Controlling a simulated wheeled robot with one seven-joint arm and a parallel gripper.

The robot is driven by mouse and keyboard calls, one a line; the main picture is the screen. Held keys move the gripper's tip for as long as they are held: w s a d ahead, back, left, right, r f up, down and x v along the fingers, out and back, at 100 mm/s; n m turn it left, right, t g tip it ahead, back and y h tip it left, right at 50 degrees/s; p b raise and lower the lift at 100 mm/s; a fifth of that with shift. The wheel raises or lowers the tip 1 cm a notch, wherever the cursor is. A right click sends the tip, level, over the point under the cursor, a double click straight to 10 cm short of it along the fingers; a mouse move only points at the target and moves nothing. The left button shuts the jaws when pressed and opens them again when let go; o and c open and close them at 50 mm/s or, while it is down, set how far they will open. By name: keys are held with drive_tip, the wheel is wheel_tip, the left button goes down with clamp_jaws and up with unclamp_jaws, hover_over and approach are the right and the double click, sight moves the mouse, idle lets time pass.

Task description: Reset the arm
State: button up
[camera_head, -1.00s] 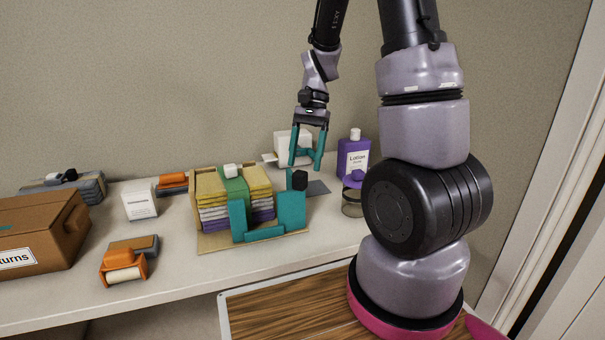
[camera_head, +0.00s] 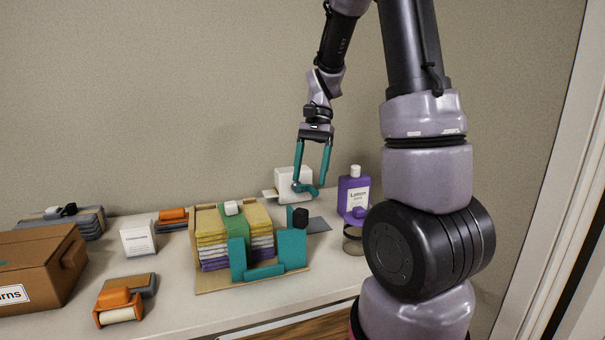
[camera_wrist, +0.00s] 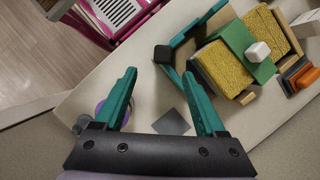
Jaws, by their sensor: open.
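My gripper (camera_head: 309,190) is open and empty, with teal fingers pointing down over the back of the counter. In the head view its fingers overlap a white box-like item (camera_head: 284,184) behind them. In the wrist view the open fingers (camera_wrist: 160,95) have a dark grey flat square (camera_wrist: 172,122) on the counter below and between them. The square also shows in the head view (camera_head: 319,225), right of the teal holder. My arm rises from the right and bends over to the gripper.
A cardboard tray (camera_head: 213,286) holds yellow, green and purple stacks behind a teal holder (camera_head: 238,258) with a black block (camera_head: 300,218). A purple lotion bottle (camera_head: 353,192) stands right of the gripper. Left are a brown box (camera_head: 40,255), a white box (camera_head: 138,238) and orange rollers (camera_head: 118,296).

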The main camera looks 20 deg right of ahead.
drive_tip(key=s+a+r+n+t+h, duration=0.1)
drive_tip(key=s+r+n+t, duration=0.3)
drive_tip(key=s+r+t, duration=0.6)
drive_tip(key=shift+s+a+r+n, duration=0.4)
drive_tip(key=shift+s+r, duration=0.8)
drive_tip(key=shift+r, duration=2)
